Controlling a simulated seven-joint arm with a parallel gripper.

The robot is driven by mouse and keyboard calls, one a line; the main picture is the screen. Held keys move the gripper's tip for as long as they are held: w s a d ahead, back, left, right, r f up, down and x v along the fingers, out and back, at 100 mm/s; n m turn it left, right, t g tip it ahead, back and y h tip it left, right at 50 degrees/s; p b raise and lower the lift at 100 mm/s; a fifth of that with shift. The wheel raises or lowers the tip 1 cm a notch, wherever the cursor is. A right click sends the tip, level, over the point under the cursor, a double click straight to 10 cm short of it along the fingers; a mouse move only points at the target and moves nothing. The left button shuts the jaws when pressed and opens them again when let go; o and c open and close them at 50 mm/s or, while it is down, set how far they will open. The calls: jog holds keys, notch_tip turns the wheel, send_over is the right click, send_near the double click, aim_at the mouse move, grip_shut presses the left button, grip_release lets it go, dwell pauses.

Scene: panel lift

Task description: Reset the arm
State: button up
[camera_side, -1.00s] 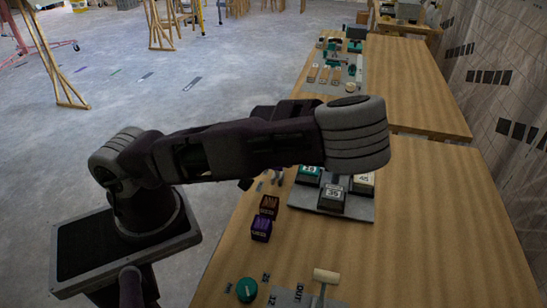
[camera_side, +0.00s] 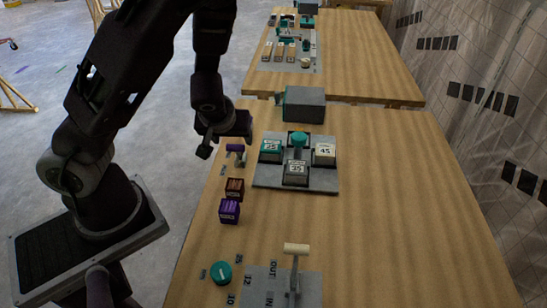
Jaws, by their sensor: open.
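My arm (camera_side: 120,70) rises from its base at the left and bends down to the table's left edge. My gripper (camera_side: 226,146) hangs near that edge, jaws open, with nothing visible between them. A brown cube (camera_side: 235,187) and a purple cube (camera_side: 229,211) sit nearer on the table. A grey panel (camera_side: 262,183) to the right carries a teal block (camera_side: 270,150), a grey block (camera_side: 296,173), a cream block (camera_side: 324,154) and a teal knob (camera_side: 298,138).
A grey box (camera_side: 304,104) stands behind the panel. At the front are a teal dial (camera_side: 221,272) and a T-handled lever (camera_side: 296,250) on a plate. The right of the wooden table (camera_side: 400,220) is clear. A second table (camera_side: 375,70) stands beyond.

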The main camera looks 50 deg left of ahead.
jog(key=s+d+r+m+h, duration=0.2)
jog(key=s+d+r+m, duration=0.2)
jog(key=r, duration=0.6)
jog(key=s+d+r+m+t+h, duration=0.1)
jog(key=s+d+r+m+h, duration=0.2)
jog(key=s+d+r+m, duration=0.2)
jog(key=s+d+r, duration=0.3)
jog(key=s+r, duration=0.3)
jog(key=shift+s+d+m, duration=0.3)
jog(key=shift+d, duration=0.1)
